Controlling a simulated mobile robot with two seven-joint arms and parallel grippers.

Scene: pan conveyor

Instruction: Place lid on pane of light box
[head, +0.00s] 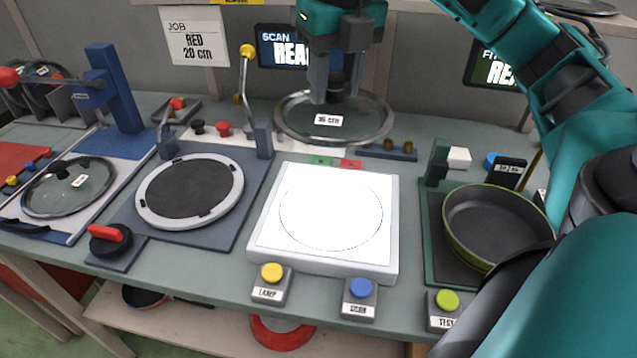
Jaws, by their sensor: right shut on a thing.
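The light box is a white square slab with a bright lit pane (331,214) in the middle of the table. My right gripper (337,92) points down behind and above it, shut on the knob of a round glass lid. The knob is mostly hidden by the fingers. My left gripper is not in view.
A second glass lid (68,187) lies on the left station, beside a round clamp plate (190,190). A black pan (497,226) stands on the right. Yellow (272,272) and blue (361,287) buttons line the front. An upright lever (246,85) stands left of the held lid.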

